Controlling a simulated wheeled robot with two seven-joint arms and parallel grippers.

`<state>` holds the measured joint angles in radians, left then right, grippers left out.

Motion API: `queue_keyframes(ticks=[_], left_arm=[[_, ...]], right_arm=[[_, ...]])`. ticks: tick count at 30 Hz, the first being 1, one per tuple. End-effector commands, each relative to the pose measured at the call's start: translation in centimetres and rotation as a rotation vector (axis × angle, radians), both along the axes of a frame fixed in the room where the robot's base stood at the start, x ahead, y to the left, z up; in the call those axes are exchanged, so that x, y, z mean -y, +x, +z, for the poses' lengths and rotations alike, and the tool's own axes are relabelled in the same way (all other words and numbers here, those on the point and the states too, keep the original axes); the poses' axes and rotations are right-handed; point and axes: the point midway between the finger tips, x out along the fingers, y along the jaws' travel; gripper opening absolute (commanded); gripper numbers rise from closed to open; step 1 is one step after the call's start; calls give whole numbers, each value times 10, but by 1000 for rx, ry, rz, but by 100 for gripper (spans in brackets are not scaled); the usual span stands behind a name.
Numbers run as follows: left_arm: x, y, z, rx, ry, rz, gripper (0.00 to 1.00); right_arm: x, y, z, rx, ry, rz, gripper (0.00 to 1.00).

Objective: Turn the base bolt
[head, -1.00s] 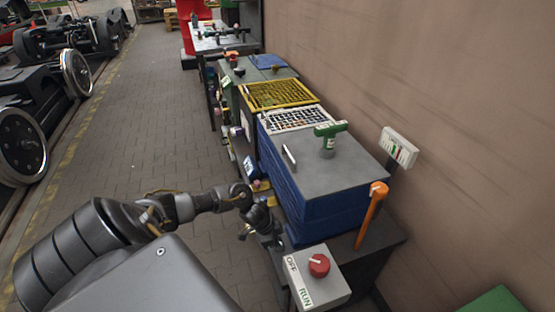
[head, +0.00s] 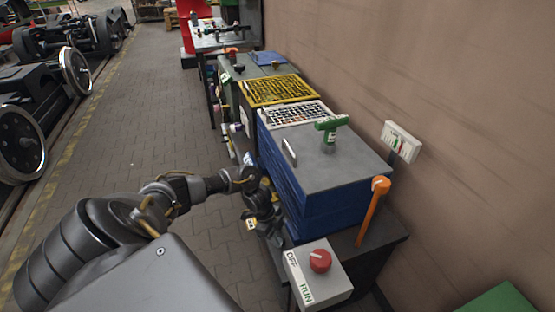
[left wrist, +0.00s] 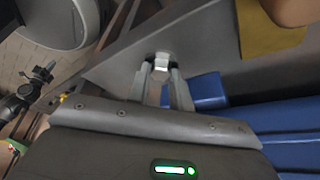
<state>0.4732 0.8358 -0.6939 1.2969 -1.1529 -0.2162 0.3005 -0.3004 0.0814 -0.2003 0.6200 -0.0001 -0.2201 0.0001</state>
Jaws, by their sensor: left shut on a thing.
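The base bolt (left wrist: 161,61) shows in the left wrist view as a pale, faceted head against a dark grey surface. My left gripper (left wrist: 160,71) has its two fingers on either side of the bolt head and is shut on it. In the head view my left gripper (head: 268,232) is low at the left side of the blue cabinet, and the bolt cannot be made out there. My right gripper is in neither view.
A control box (head: 318,274) with a red knob stands near the front. An orange-handled tool (head: 372,212) stands at the right of the blue cabinet (head: 316,214). A green T-handled tool (head: 330,128) is on its grey top. The paved aisle (head: 165,130) at left is clear.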

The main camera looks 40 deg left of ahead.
Motion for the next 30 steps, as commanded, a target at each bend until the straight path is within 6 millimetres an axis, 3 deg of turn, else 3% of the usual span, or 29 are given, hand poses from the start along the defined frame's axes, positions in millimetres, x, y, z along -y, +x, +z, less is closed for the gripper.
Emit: queue_keyframes(ticks=[10,11,15,24,30], left_arm=[[0,0,0,0,0,-1,0],[0,0,0,0,0,-1,25],[0,0,0,0,0,0,43],[-1,0,2,0,0,0,43],[-11,-3,25,3,2,-2,43]], right_arm=[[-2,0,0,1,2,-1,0],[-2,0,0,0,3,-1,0],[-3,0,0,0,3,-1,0],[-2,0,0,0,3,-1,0],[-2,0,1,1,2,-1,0]])
